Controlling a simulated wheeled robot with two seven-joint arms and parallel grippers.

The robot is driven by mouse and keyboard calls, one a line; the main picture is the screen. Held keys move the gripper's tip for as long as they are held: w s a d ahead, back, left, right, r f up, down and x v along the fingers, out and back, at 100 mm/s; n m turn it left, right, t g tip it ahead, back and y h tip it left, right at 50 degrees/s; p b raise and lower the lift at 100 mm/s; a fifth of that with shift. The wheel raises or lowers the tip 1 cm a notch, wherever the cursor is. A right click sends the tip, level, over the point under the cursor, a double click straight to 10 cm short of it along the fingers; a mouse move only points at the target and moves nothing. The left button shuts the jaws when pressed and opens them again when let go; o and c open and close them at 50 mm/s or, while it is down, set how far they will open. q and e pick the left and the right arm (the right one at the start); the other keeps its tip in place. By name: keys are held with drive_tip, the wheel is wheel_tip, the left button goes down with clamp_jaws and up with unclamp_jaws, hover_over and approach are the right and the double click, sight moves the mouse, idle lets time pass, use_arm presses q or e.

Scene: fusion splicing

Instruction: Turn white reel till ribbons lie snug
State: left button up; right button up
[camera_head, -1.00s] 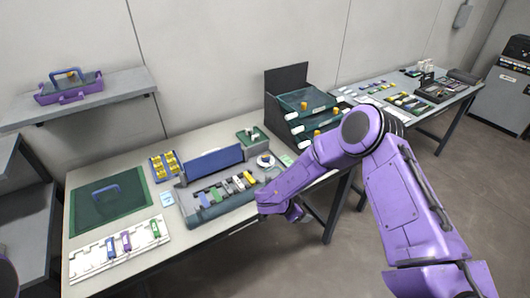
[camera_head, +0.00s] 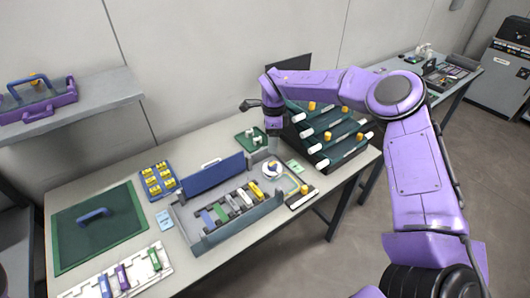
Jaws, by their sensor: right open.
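The white reel (camera_head: 271,169) sits at the right end of the grey open case (camera_head: 232,225) on the near table. A thin yellowish ribbon loop (camera_head: 292,180) shows to the right of the reel; how snugly it lies is too small to tell. My right gripper (camera_head: 273,147) points down just above and behind the reel. It is open, with nothing seen in it, and its fingertips are small and partly lost against the dark rack; I cannot tell whether they touch the reel. My left gripper is out of view.
A tiered rack (camera_head: 325,133) with dark green trays stands close to the right of my gripper. A small green tray (camera_head: 241,144) lies behind the case. A blue holder (camera_head: 146,190), green mat (camera_head: 70,243) and white rack (camera_head: 82,287) lie to the left.

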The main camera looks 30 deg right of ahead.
drive_tip(key=p, duration=0.2)
hover_over(272, 164)
wheel_tip(272, 164, down, 5)
drive_tip(key=shift+s+r, duration=0.1)
drive_tip(key=shift+s, duration=0.05)
drive_tip(key=f, duration=0.3)
drive_tip(key=f+p, duration=0.1)
drive_tip(key=shift+w+d+f, duration=0.2)
drive_tip(key=shift+w+f, duration=0.05)
drive_tip(key=shift+f, duration=0.1)
drive_tip(key=shift+a+f, duration=0.1)
drive_tip(key=shift+f, duration=0.2)
drive_tip(key=shift+s, duration=0.1)
drive_tip(key=c, duration=1)
